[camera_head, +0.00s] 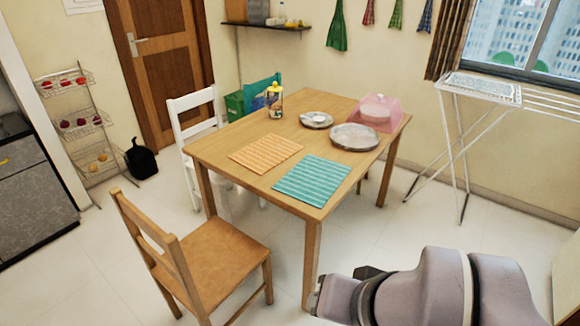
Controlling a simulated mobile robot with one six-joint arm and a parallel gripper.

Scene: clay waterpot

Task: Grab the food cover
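A pink, see-through food cover (376,117) stands at the far right corner of the wooden table (222,150). Something pale shows through or on top of it; I cannot tell which. A round metal tray (355,137) is just in front of it, to the left. My gripper (340,287) is low in the picture, in front of the table's near right side and well apart from the food cover. Its fingers are mostly hidden by its own body, so I cannot see whether it is open or shut.
A small plate (316,120), a yellow-topped jar (274,100), an orange striped mat (266,154) and a teal mat (312,180) lie or stand on the table. A wooden chair (215,265) is at front left. A drying rack (478,92) stands at right; floor between is clear.

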